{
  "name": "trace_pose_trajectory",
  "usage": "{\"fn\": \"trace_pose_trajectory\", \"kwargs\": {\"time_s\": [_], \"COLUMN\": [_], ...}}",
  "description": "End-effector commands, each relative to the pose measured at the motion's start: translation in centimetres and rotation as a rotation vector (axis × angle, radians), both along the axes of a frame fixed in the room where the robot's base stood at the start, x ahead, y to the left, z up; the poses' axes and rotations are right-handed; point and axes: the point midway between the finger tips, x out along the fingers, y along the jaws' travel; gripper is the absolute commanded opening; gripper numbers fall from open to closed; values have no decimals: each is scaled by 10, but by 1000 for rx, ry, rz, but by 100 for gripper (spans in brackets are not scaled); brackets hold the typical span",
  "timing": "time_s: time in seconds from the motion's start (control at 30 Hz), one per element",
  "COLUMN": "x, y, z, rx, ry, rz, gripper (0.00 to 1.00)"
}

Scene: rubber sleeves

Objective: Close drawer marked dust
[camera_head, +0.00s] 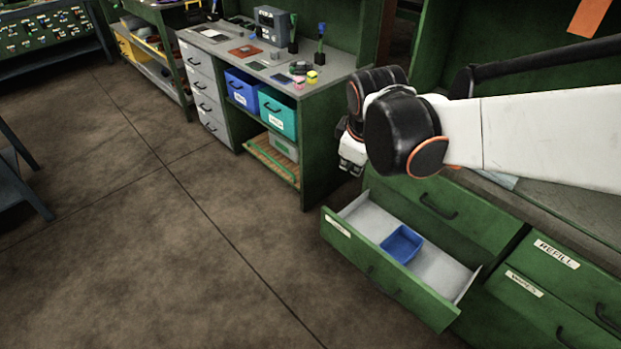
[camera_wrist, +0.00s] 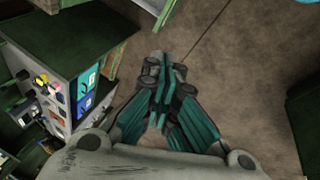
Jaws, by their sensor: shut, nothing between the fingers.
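A green drawer (camera_head: 448,312) with a white label stands pulled out of the green cabinet at the lower right. The label's writing is too small to read. A blue bin (camera_head: 402,243) sits inside the drawer, and the rest of its grey floor is bare. My gripper (camera_head: 350,168) hangs above and behind the drawer's left end in the head view, partly hidden by my arm. In the wrist view my gripper (camera_wrist: 163,88) is shut and empty, pointing down over the brown floor.
Closed drawers, one marked REFILL (camera_head: 556,254), lie right of the open one. A workbench (camera_head: 327,63) with blue and teal bins and grey drawers stands behind, left of my gripper. The floor (camera_head: 150,250) in front and left is clear.

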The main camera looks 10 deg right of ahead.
Motion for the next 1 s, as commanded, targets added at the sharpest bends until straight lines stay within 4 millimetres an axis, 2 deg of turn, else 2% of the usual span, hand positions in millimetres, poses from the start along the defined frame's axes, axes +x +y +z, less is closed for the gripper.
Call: {"fn": "trace_pose_trajectory", "kwargs": {"time_s": [0.03, 0.27, 0.5, 0.8, 0.9, 1.0], "x": [14, 64, 105, 134, 137, 138], "y": [5, 25, 49, 76, 82, 86], "z": [-8, -56, -124, -225, -254, -275], "rx": [-28, -165, -291, -420, -451, -471], "ry": [17, 101, 193, 309, 340, 361], "rz": [55, 334, 629, 990, 1084, 1152], "gripper": [0, 0, 0, 0, 0, 0]}}
